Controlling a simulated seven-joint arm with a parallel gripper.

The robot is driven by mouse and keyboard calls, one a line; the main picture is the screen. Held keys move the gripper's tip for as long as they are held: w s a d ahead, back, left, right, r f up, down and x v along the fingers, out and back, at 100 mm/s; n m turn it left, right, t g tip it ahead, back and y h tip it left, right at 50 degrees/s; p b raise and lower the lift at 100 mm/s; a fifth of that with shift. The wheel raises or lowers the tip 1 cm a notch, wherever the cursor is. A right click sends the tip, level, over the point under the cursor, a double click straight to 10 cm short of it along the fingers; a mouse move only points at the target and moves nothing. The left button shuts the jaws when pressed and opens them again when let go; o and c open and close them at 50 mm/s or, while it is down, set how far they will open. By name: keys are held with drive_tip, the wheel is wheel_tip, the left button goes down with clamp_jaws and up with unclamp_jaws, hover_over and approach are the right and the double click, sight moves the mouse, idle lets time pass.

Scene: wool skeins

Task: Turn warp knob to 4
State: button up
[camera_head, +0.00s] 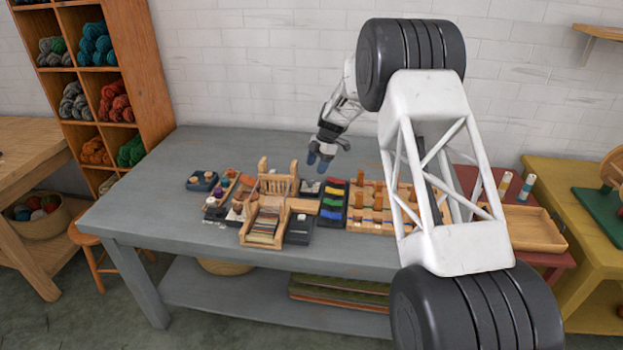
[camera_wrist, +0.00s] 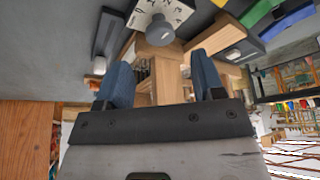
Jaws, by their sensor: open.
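A round grey knob (camera_wrist: 160,32) shows at the top of the wrist view, on a white dial plate (camera_wrist: 178,12) with dark figures. I cannot read which figure it points to. In the head view a small pale dial unit (camera_head: 310,187) stands just right of the wooden loom (camera_head: 268,205); it seems to be the same one. My gripper (camera_head: 321,158) is above and behind that unit. In the wrist view my gripper (camera_wrist: 162,75) has its two blue fingers wide apart, with nothing held. The knob lies beyond the fingertips, roughly centred between them, and apart from them.
A rack of coloured strips (camera_head: 333,205) and a wooden peg board (camera_head: 372,208) stand right of the dial. A dark box (camera_head: 299,229) sits in front. Small trays crowd the loom's left. The grey table (camera_head: 150,190) is clear at far left.

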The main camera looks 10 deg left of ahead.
sight(311, 180)
drive_tip(key=shift+x, duration=2.9)
drive_tip(key=shift+c, duration=0.3)
drive_tip(key=c, duration=0.8)
drive_tip(key=shift+c, duration=0.2)
drive_tip(key=shift+d+m, duration=0.1)
drive_tip(key=shift+m, duration=0.3)
drive_tip(key=m+t, duration=0.1)
drive_tip(key=m, duration=0.1)
drive_tip(key=shift+r+m+y, duration=0.1)
drive_tip(key=shift+m+y, duration=0.2)
drive_tip(key=shift+y, duration=0.1)
drive_tip(key=m+t, duration=0.1)
drive_tip(key=m, duration=0.2)
drive_tip(key=shift+s+m, duration=0.15)
drive_tip(key=shift+m, duration=0.15)
drive_tip(key=m+t, duration=0.1)
drive_tip(key=m, duration=0.2)
drive_tip(key=m+t, duration=0.2)
drive_tip(key=m, duration=0.1)
drive_tip(key=shift+s, duration=0.1)
drive_tip(key=shift+m, duration=0.3)
